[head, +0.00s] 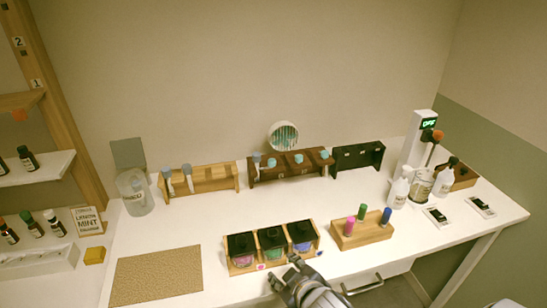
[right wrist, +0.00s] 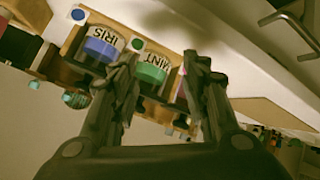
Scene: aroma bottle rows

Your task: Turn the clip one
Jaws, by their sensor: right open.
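No part is clearly a clip; I cannot tell which piece is meant. In the right wrist view the blue jar (right wrist: 102,45) reads IRIS and the green jar (right wrist: 151,71) reads MINT. My right gripper (head: 284,268) is open at the holder's front; its fingers (right wrist: 163,62) appear either side of the green jar. My left gripper is out of view.
A wooden block (head: 361,234) with pink, green and blue pegs stands right of the holder. Wooden racks (head: 205,180) and a black rack (head: 345,158) line the back. A tan mat (head: 155,275) lies left. A drawer handle (head: 362,287) juts below the front.

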